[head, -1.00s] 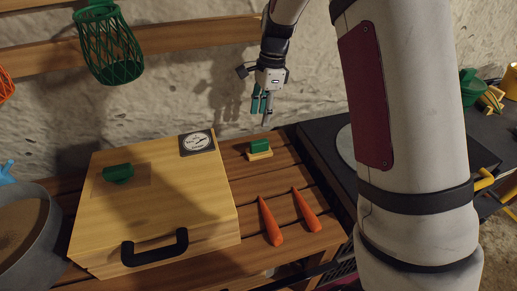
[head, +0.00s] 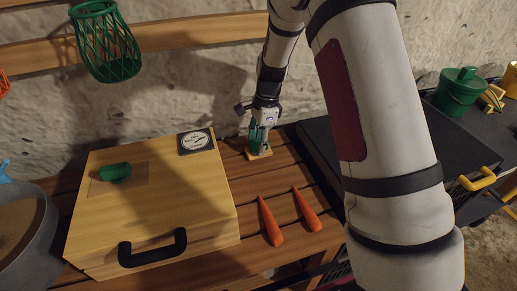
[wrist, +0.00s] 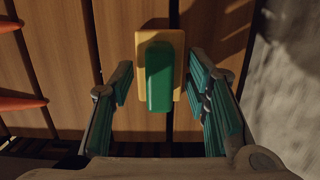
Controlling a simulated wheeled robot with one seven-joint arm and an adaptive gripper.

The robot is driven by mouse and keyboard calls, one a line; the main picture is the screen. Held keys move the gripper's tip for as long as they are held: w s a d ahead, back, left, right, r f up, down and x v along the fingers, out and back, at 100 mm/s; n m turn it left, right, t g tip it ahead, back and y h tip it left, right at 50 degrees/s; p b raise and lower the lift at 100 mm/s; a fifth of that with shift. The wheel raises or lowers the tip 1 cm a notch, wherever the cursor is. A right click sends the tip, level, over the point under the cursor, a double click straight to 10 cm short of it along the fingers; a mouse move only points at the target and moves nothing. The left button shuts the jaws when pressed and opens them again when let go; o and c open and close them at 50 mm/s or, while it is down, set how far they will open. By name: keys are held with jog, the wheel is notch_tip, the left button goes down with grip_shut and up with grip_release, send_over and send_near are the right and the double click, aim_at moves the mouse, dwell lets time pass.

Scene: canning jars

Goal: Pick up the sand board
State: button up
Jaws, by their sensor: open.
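The sand board (head: 260,154), a small tan board with a green block handle, lies on the wooden slatted bench to the right of the wooden box. My gripper (head: 262,140) is right above it and partly hides its handle in the head view. In the wrist view, the green handle (wrist: 159,78) stands between the two spread finger pads of my gripper (wrist: 165,95). Gaps show on both sides, so the gripper is open and holds nothing. I cannot tell exactly how far down the fingers reach beside the handle.
The wooden box (head: 150,205) with a black handle, a gauge and a green knob is to the left. Two carrots (head: 270,221) lie in front. A dark flat-topped unit (head: 325,165) is to the right, and a stone wall (head: 215,95) stands close behind.

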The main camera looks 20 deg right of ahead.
jog(key=shift+c, duration=0.3)
grip_shut()
jog(key=shift+r, duration=0.15)
jog(key=shift+r, duration=0.5)
jog(key=shift+s+d+r, duration=0.15)
jog(key=shift+s+r, duration=0.1)
jog(key=shift+r, duration=0.4)
jog(key=shift+s+d+r, duration=0.15)
jog(key=shift+s+r, duration=0.05)
jog(key=shift+r, duration=0.4)
jog(key=s+d+r, duration=0.1)
jog(key=s+d, duration=0.6)
jog(key=s, duration=0.5)
jog(key=shift+s+d+r+p, duration=0.15)
jog(key=shift+s+d+p, duration=0.2)
jog(key=shift+s+p, duration=0.1)
